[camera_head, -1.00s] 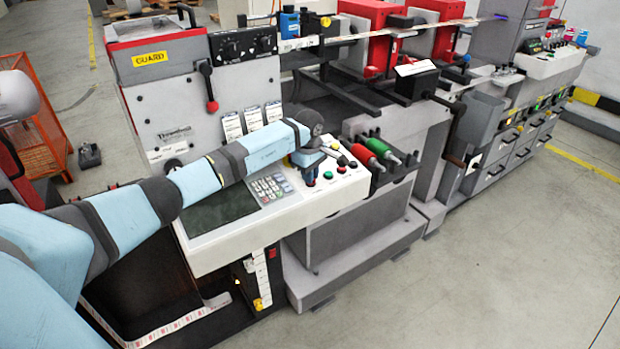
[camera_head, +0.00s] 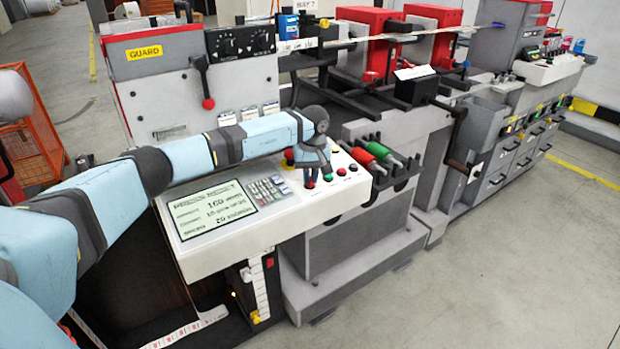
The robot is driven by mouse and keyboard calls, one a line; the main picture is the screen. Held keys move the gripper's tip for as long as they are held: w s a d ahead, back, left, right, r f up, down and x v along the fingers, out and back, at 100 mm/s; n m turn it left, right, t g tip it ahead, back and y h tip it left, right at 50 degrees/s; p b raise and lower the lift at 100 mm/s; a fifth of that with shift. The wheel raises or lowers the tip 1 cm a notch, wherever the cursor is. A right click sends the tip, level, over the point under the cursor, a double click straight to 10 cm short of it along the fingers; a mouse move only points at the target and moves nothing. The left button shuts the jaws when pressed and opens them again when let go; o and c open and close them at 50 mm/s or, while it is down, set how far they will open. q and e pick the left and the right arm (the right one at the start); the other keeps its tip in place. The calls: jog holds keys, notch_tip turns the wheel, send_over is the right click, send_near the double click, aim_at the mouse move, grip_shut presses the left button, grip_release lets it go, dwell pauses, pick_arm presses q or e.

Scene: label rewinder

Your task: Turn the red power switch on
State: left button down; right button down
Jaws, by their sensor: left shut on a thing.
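My left gripper (camera_head: 316,172) points down at the sloped control console (camera_head: 290,225), right of the keypad. It is shut on a small red part, the red power switch (camera_head: 309,184), which shows just under its fingertips. The gripper hides most of the switch, so its angle cannot be told. The console screen (camera_head: 212,209) is lit pale green with dark text. My right gripper is not in view.
Green and red buttons (camera_head: 340,172) sit close to the right of my gripper. A lever with a red knob (camera_head: 208,103) hangs behind my arm. Red and green rollers (camera_head: 378,152) lie to the right of the console. The floor at the right is clear.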

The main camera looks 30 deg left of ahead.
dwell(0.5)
pick_arm(q)
jog(key=c, duration=1.2)
grip_release()
jog(key=shift+w+r, duration=0.1)
jog(key=shift+r, duration=0.5)
notch_tip(320, 180, up, 13)
jog(key=shift+w+d+f, duration=0.15)
jog(key=shift+w+d, duration=0.05)
jog(key=shift+d, duration=0.15)
